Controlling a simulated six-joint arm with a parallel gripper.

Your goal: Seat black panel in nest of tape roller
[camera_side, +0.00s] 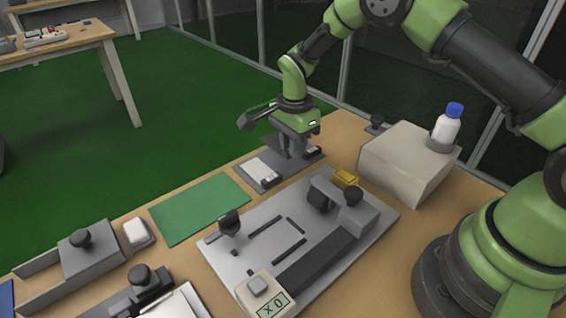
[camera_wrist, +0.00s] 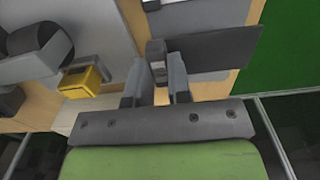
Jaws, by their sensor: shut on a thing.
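My gripper (camera_side: 291,146) points down over the right end of a dark grey tray (camera_side: 243,172) behind the work plate. In the wrist view my gripper (camera_wrist: 157,78) has its fingers around a small dark part. The black panel (camera_wrist: 215,47) reaches out to the right from beside the fingers. Whether it touches the tray cannot be told, and the fingers hide part of it. The tape roller (camera_side: 322,190) stands on a light grey plate (camera_side: 222,262). Its nest (camera_side: 268,238), marked by dark bars, is bare, left of the black track (camera_side: 318,258).
A yellow block (camera_side: 345,179) sits behind the roller. A beige box (camera_side: 405,165) with a blue-capped bottle (camera_side: 446,126) stands to the right. A green mat (camera_side: 200,207) lies clear at left. A readout box (camera_side: 264,292) is at the plate's front, with grey fixtures (camera_side: 90,252) far left.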

